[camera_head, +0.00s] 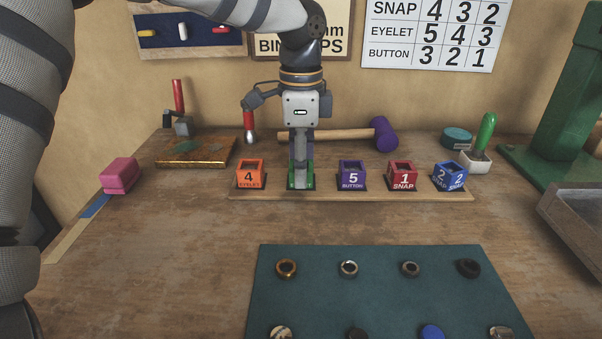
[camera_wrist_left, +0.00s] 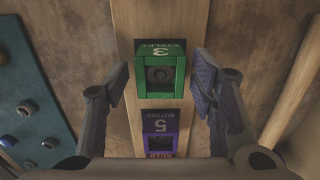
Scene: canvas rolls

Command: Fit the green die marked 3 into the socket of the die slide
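The green die marked 3 (camera_head: 293,181) stands in the rack between the orange and purple dies. In the left wrist view the green die (camera_wrist_left: 160,71) shows its 3 and a dark round hole in its top. My left gripper (camera_head: 301,172) points down over it and partly hides it in the head view. The left wrist view shows my left gripper (camera_wrist_left: 160,82) open, with one finger on each side of the die and a visible gap on both sides. My right gripper is not in view. I cannot clearly make out the die slide's socket.
The wooden rack (camera_head: 400,196) also holds orange (camera_head: 250,176), purple (camera_head: 352,176), red (camera_head: 402,176) and blue (camera_head: 449,177) dies. A green machine (camera_head: 555,110) and a grey metal tray (camera_head: 580,225) stand right. A teal mat (camera_head: 390,300) with small rings lies in front.

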